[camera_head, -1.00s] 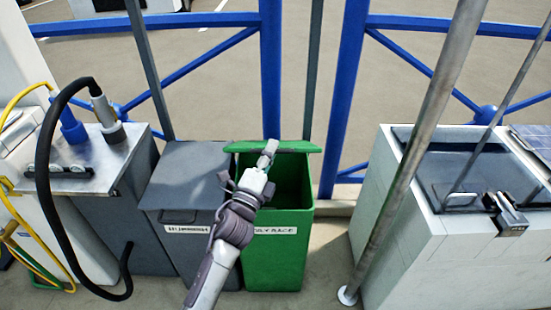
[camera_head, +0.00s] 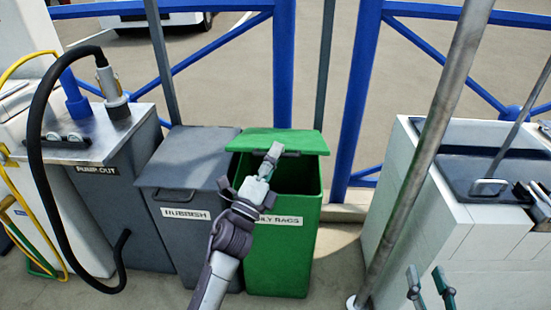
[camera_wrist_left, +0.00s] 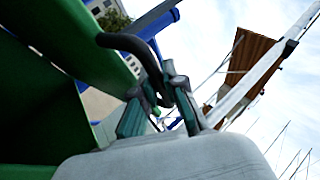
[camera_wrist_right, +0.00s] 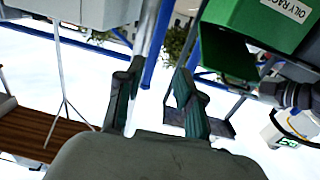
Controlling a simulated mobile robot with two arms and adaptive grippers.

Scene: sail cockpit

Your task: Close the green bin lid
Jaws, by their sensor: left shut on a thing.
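The green bin (camera_head: 288,265), labelled as oily rags, stands right of the grey rubbish bin. Its green lid (camera_head: 290,139) is partly open, tilted over the bin's rear, with the dark interior showing below. My left gripper (camera_head: 269,160) is shut on the dark lid handle (camera_wrist_left: 125,42) at the lid's front edge. In the left wrist view the fingers (camera_wrist_left: 155,95) close around this handle. My right gripper (camera_head: 430,280) is open and empty at lower right, away from the bin. In the right wrist view its fingers (camera_wrist_right: 158,90) are apart with nothing between them.
The grey rubbish bin (camera_head: 185,205) touches or nearly touches the green bin's left side. A pump-out unit (camera_head: 110,180) with a black hose stands further left. Blue railing (camera_head: 355,100) runs behind. A slanted metal pole (camera_head: 430,140) and white counter (camera_head: 450,230) stand right.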

